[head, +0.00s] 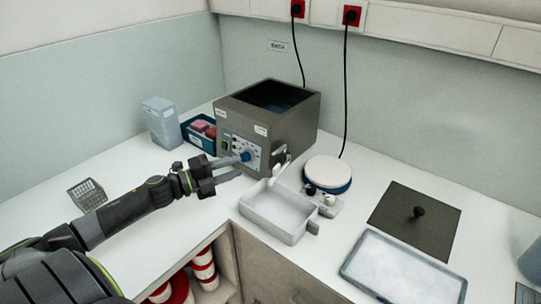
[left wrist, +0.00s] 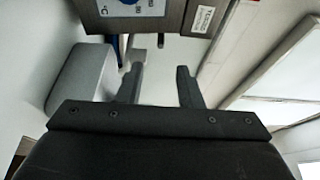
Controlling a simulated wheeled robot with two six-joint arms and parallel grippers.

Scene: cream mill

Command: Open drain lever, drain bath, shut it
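The grey metal water bath (head: 292,132) stands at the back of the counter, open on top with dark liquid inside. Its front panel has a blue knob (head: 245,156). In the left wrist view the open fingers (left wrist: 159,84) are below the panel (left wrist: 150,22). My right gripper is not in view.
A round white-topped device (head: 328,172) with a blue rim stands right of the bath. A dark lid (head: 415,218) with a knob and a shallow tray (head: 400,272) lie further right. A blue box (head: 199,134) and a pale container (head: 161,122) stand left of the bath.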

